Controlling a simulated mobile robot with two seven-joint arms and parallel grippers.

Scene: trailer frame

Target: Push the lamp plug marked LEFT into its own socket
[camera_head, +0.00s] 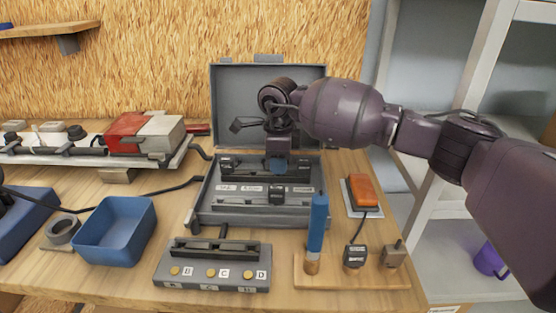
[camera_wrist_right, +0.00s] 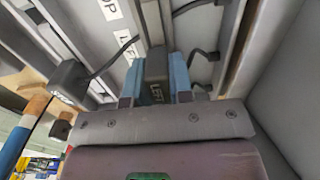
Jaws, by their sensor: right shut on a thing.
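My right gripper (camera_head: 278,165) reaches down into the open grey case and is shut. In the right wrist view its blue fingers (camera_wrist_right: 164,75) pinch a dark plug marked LEFT (camera_wrist_right: 156,92) from both sides. The plug is over the socket row, near a white label reading LEFT (camera_wrist_right: 129,45). A second label, ending in OP (camera_wrist_right: 110,9), is beside it. The plug's front end is hidden, so I cannot tell whether it is in a socket. In the head view the gripper mostly hides the plug. My left gripper is not in view.
The grey case (camera_head: 210,205) has its lid (camera_head: 235,105) raised behind the gripper. Another dark corded plug (camera_wrist_right: 68,80) is near the case front. A blue-handled tool (camera_head: 318,225) stands in front. An orange lamp (camera_head: 362,190) is to the right; a blue tray (camera_head: 115,232) is left.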

